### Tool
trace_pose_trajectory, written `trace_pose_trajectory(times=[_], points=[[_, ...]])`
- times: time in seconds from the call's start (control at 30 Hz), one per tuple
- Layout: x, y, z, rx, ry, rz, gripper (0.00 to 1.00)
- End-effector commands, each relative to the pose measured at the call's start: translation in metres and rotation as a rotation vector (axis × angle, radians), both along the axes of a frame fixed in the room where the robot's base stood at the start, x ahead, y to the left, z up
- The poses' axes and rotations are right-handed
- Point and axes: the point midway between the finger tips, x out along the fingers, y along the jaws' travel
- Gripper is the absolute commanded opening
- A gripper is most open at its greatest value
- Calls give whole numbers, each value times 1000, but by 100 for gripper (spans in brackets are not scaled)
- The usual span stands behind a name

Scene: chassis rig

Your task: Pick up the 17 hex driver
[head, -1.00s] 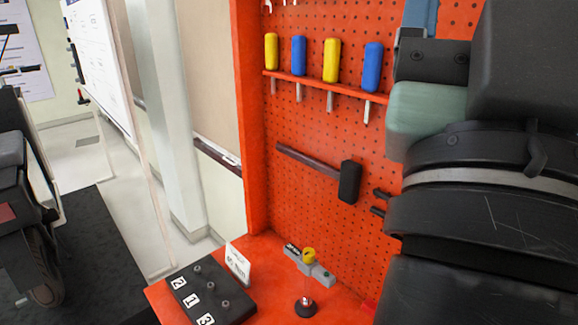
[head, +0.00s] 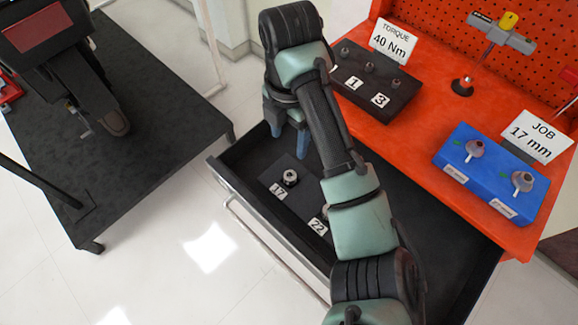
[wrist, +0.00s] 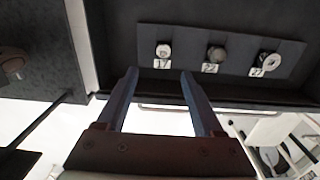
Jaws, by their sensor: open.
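The 17 hex driver (head: 290,177), a small metallic piece, stands behind the "17" label on a dark holder in the open drawer (head: 245,184). It shows in the wrist view (wrist: 163,50) just beyond the gap between the fingertips, at the left end of a row of three. My gripper (head: 288,143) is open and empty above the drawer, on the far side of the driver in the head view. Its two blue-grey fingers also show in the wrist view (wrist: 158,72), apart from the driver.
A 22 driver (wrist: 216,54) and a 27 driver (wrist: 269,58) share the holder; my arm partly hides them in the head view. The orange bench (head: 425,118) carries a dark numbered block (head: 402,88), a torque sign (head: 394,43) and a blue tray (head: 452,154). Drawer walls surround the holder.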

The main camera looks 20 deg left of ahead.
Motion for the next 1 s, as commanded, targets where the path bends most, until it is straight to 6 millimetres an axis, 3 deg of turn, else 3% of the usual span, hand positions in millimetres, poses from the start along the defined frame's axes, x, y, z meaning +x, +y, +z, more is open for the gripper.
trace_pose_trajectory(times=[0.4,0.63,0.9,1.0], points=[[-4,-3,-70,-13,21,19,69],[-4,-2,-87,-13,17,19,69],[-6,-3,-125,-14,18,17,69],[-6,-2,-131,-12,16,18,69]])
